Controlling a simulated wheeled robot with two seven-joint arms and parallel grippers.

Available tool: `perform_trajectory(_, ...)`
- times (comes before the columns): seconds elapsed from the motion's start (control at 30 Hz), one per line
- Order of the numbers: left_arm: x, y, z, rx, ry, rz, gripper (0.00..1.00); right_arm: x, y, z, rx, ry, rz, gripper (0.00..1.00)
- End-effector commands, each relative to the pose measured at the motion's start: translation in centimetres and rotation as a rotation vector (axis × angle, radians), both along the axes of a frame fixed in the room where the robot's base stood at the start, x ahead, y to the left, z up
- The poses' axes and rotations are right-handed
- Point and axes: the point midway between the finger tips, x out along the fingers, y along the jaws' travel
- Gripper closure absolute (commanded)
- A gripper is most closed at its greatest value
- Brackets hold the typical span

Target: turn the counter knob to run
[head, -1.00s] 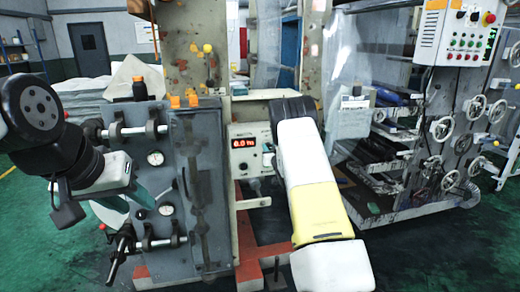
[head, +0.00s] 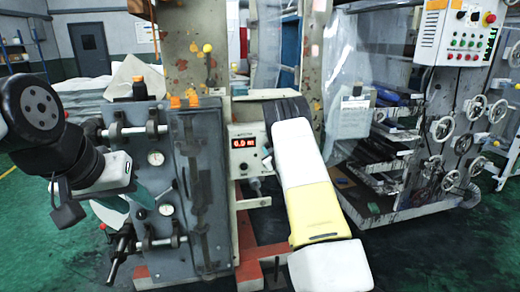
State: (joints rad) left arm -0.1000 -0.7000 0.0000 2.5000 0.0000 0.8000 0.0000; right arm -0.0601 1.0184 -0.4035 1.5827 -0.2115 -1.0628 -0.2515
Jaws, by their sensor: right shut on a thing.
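The counter (head: 243,143) is a pale box with a lit red display, on the machine's frame in the middle of the head view. A small round fitting shows below the display. My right arm covers the area just right of the counter, and only a small edge of my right gripper (head: 267,157) shows there, at the box's right side. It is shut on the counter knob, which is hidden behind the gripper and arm. My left gripper (head: 128,207) is open and empty, in front of the grey machine panel at the left, away from the counter.
The grey panel (head: 160,115) with gauges and clamps stands close to my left arm. A rack with handwheels (head: 441,128) and a control box (head: 459,35) stand at the right.

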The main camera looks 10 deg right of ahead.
Motion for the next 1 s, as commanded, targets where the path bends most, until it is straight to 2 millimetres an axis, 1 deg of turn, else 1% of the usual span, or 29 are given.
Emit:
perform_trajectory(0.7,0.00,0.00,0.00,0.000,0.000,0.000,0.64,-0.03,0.23,-0.31,-0.675,-0.021,0.001,1.00)
perform_trajectory(1.0,0.00,0.00,0.00,0.000,0.000,0.000,0.64,-0.04,0.21,-0.40,-0.898,-0.028,0.002,1.00)
